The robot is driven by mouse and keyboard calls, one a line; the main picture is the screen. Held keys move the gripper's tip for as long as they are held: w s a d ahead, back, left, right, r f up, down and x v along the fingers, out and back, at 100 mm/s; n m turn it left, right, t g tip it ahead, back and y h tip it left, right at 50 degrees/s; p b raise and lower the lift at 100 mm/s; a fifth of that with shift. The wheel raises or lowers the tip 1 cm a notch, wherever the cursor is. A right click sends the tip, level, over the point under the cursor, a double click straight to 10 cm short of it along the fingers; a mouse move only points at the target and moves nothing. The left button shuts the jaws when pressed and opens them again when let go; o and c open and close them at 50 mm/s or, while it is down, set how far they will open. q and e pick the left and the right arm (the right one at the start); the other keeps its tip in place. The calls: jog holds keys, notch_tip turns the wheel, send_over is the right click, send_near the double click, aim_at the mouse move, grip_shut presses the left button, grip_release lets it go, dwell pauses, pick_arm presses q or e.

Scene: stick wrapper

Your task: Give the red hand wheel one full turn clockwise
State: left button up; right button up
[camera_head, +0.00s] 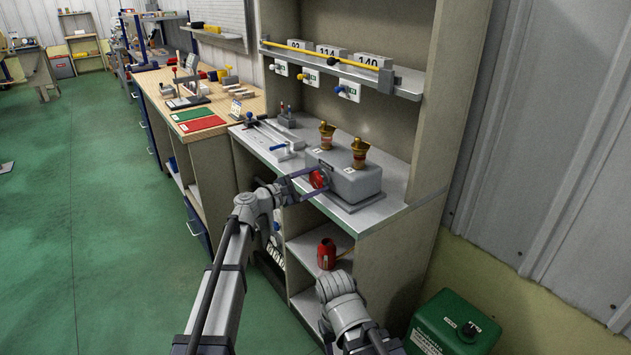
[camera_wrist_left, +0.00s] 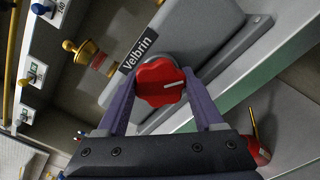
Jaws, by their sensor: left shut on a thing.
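The red hand wheel (camera_head: 318,179) is on the front face of a grey box (camera_head: 345,176) on the metal bench top. In the left wrist view the wheel (camera_wrist_left: 158,80) is lobed, with a white pointer line toward the right, tilted slightly up. My left gripper (camera_head: 308,180) is shut on the wheel, with one purple finger on either side of it, as the left wrist view (camera_wrist_left: 160,84) shows. My right arm shows at the bottom of the head view, but its fingers are not visible.
Two brass fittings (camera_head: 327,137) stand on the box, labelled "Velbrin". A red can (camera_head: 326,254) stands on the shelf below. Red and green mats (camera_head: 202,124) lie on the wooden bench. A green container (camera_head: 452,325) stands at lower right.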

pick_arm(q)
jog(key=m, duration=0.5)
jog(key=shift+m, duration=0.3)
jog(key=m, duration=1)
jog(key=shift+m, duration=0.4)
jog(key=m, duration=0.4)
jog(key=shift+s+m, duration=0.1)
jog(key=shift+m, duration=0.2)
jog(key=m, duration=1)
jog(key=shift+m, duration=0.4)
jog(key=m, duration=0.5)
jog(key=shift+m, duration=2.8)
